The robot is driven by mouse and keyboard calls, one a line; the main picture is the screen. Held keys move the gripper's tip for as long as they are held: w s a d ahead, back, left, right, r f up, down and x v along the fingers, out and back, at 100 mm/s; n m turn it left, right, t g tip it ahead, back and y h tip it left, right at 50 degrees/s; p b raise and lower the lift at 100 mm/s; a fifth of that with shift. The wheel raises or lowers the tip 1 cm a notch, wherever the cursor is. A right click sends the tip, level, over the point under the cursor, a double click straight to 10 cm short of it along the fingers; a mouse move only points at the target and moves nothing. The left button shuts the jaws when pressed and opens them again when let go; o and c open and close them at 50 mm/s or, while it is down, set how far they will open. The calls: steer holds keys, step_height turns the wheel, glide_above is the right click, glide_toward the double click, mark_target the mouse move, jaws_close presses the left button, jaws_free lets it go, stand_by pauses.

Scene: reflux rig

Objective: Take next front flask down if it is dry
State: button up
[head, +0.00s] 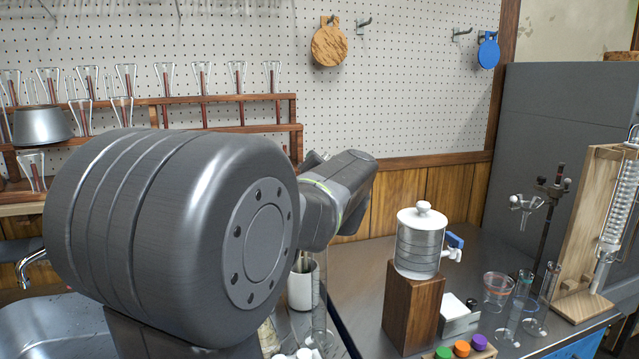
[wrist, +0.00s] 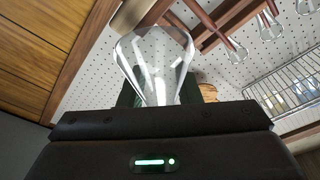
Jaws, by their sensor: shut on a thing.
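My gripper (wrist: 160,97) is shut on a clear glass flask (wrist: 155,55) in the wrist view. The jaws are around its narrow end, and its wide body extends past them toward the top of the picture. I see no clear drops in it, but the view is too small to be sure it is dry. In the head view my arm hides the gripper and the held flask. Several flasks hang upside down on the wooden drying rack (head: 222,98) at the left, some in a front row, such as this front flask (head: 122,110).
A wire basket (wrist: 285,90) shows in the wrist view.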

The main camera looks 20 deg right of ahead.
steer(key=n+b, duration=0.2)
steer(key=b, duration=0.1)
steer(key=n+y+b, duration=0.1)
steer(key=n+b, duration=0.1)
steer(key=b, duration=0.2)
steer(key=n+b, duration=0.3)
steer(key=shift+a+f+t+b, duration=0.2)
steer(key=shift+a+t+b, duration=0.1)
steer(key=n+b, duration=0.1)
steer(key=n+y+b, duration=0.1)
steer(key=shift+a+r+b, duration=0.1)
steer(key=shift+r+b, duration=0.15)
steer(key=shift+b, duration=0.1)
steer(key=shift+n, duration=0.4)
steer(key=shift+r, duration=0.15)
